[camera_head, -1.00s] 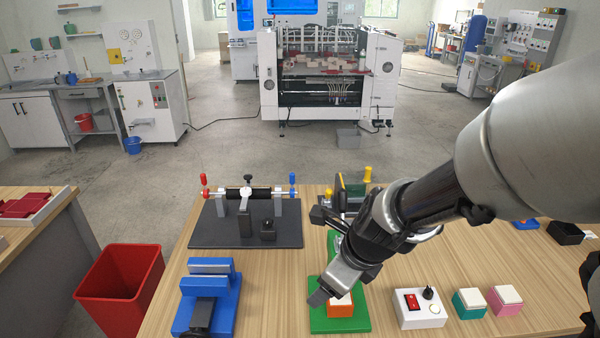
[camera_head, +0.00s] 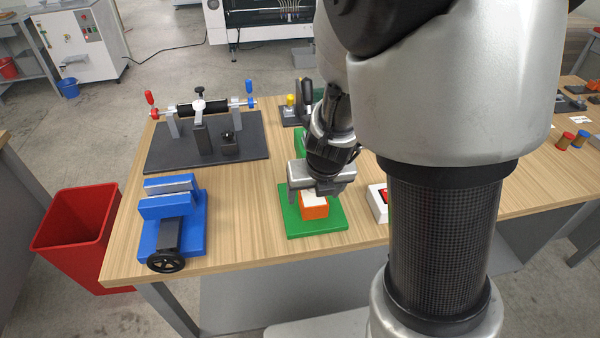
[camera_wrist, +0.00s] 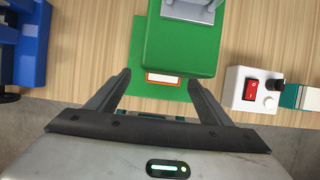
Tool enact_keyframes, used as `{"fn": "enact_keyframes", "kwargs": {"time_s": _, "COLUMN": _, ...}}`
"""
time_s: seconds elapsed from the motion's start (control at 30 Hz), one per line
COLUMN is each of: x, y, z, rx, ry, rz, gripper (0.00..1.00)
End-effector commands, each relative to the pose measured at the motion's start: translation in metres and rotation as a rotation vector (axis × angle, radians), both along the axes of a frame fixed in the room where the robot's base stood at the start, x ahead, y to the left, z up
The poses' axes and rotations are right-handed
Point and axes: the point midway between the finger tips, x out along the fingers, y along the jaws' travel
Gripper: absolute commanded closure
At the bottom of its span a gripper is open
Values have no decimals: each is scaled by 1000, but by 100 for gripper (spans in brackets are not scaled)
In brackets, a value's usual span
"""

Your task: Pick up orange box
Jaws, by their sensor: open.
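The orange box (camera_head: 315,212) has a white top and stands on a green base plate (camera_head: 298,227) near the table's front edge. My gripper (camera_head: 316,194) is open and points down just over the box. In the wrist view the orange box (camera_wrist: 163,83) shows as a small strip between the two spread fingers of my gripper (camera_wrist: 160,80). A green block (camera_wrist: 178,45) with a grey metal part hides much of it there. I cannot tell whether the fingers reach down beside the box's sides.
A blue vise (camera_head: 172,215) stands left on the table (camera_head: 250,225), with bare wood between it and the green plate. A white switch box (camera_head: 377,203) is close on the right, partly behind my arm. A black-based roller fixture (camera_head: 205,150) stands behind. A red bin (camera_head: 75,235) is on the floor.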

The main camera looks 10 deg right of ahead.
Motion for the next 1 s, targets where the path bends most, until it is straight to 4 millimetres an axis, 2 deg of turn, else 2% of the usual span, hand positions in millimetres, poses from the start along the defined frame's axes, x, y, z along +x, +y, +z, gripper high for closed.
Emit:
{"fn": "enact_keyframes", "kwargs": {"time_s": 0.03, "x": 3, "y": -1, "z": -11, "rx": -1, "ry": -1, "rz": -1, "gripper": 27}}
{"fn": "enact_keyframes", "kwargs": {"time_s": 0.33, "x": 9, "y": -2, "z": -24, "rx": 0, "ry": -1, "rz": 1, "gripper": 27}}
{"fn": "enact_keyframes", "kwargs": {"time_s": 0.63, "x": 25, "y": -8, "z": -63, "rx": 0, "ry": -1, "rz": 1, "gripper": 27}}
{"fn": "enact_keyframes", "kwargs": {"time_s": 0.9, "x": 27, "y": -8, "z": -63, "rx": -1, "ry": 0, "rz": 2, "gripper": 27}}
{"fn": "enact_keyframes", "kwargs": {"time_s": 1.0, "x": 27, "y": -8, "z": -63, "rx": -1, "ry": 0, "rz": 2, "gripper": 42}}
